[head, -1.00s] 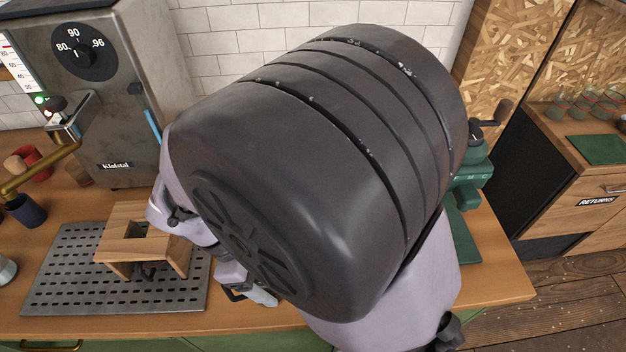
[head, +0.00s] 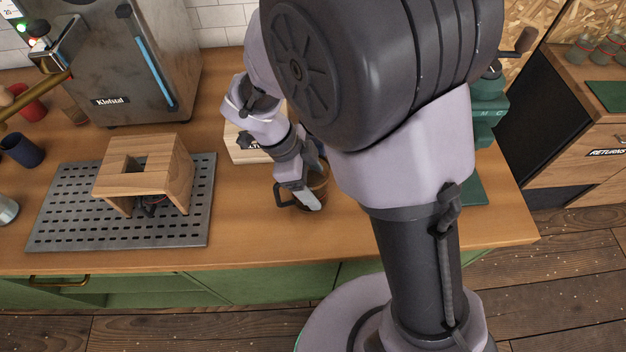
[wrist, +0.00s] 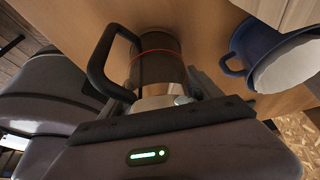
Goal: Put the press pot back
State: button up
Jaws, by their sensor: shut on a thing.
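The press pot (wrist: 160,62) is a dark cylinder with a red band and a black loop handle (wrist: 104,62). In the head view the press pot (head: 322,186) shows brown, partly hidden by my wrist and fingers, with its handle to the left. My gripper (head: 306,194) is shut on the pot, a finger on each side in the wrist view. The pot is at the counter's middle, near the front edge; I cannot tell whether its base touches the wood.
A blue mug (wrist: 246,48) stands close beside the pot. A wooden box (head: 243,148) is behind. To the left, a wooden stand (head: 150,172) sits on a perforated metal tray (head: 70,218). A green grinder (head: 488,105) is at right. Counter between tray and pot is clear.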

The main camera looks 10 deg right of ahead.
jog(key=o, duration=2.1)
jog(key=shift+c, duration=0.2)
jog(key=p+v, duration=0.4)
jog(key=v, duration=0.8)
jog(key=shift+r+p, duration=0.15)
jog(key=shift+p, duration=0.15)
jog(key=s+d+r+n+t+y, duration=0.6)
jog(key=s+d+r+n, duration=0.4)
jog(key=n, duration=0.5)
jog(key=shift+s+d+r, duration=0.25)
jog(key=shift+s+r, duration=0.6)
jog(key=shift+s, duration=0.05)
